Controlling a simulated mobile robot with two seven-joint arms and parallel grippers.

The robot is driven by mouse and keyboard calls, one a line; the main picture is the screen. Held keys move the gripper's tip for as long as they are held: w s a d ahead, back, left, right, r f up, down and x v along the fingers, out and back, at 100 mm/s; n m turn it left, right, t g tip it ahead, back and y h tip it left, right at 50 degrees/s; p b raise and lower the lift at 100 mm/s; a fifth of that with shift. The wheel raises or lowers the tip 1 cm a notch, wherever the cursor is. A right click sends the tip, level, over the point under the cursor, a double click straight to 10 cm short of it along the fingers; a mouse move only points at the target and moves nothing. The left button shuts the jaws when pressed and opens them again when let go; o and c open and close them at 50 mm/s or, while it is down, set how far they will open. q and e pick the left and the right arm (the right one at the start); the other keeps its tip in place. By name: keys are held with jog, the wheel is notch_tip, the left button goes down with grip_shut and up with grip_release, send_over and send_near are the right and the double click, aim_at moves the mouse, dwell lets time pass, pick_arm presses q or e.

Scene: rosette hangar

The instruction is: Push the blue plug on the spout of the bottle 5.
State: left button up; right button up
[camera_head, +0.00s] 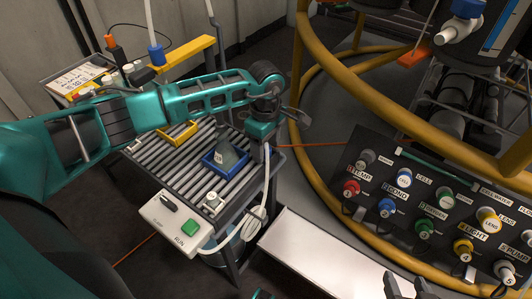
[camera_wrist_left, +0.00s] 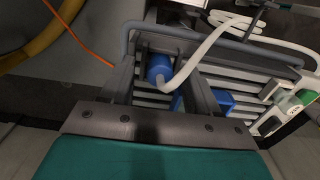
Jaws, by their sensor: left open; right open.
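A blue plug (camera_wrist_left: 158,68) with a white hose shows between the fingers of my left gripper (camera_wrist_left: 157,82) in the left wrist view. I cannot tell whether the fingers touch it. In the head view my left gripper (camera_head: 262,148) points down over the right edge of the slatted table; its fingers are open and mostly hidden. A grey bottle-like thing (camera_head: 228,157) with a small label stands in a blue tray (camera_head: 211,165) just left of it; I cannot read its number. The tray also shows in the wrist view (camera_wrist_left: 222,98). My right gripper (camera_head: 405,287) is open and empty at the bottom edge.
The slatted table (camera_head: 170,170) carries a yellow tray (camera_head: 177,134) and a RUN box with a green button (camera_head: 190,228). A white hose (camera_head: 266,180) hangs at its right edge. A labelled knob panel (camera_head: 430,200) and yellow rails (camera_head: 305,100) lie to the right.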

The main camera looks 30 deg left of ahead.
aim_at(266, 148)
pick_arm(q)
jog(key=shift+c, duration=0.3)
jog(key=c, duration=1)
jog(key=shift+r, duration=0.1)
jog(key=shift+c, duration=0.2)
notch_tip(266, 148, up, 20)
jog(key=p, duration=0.3)
jog(key=shift+d, duration=0.1)
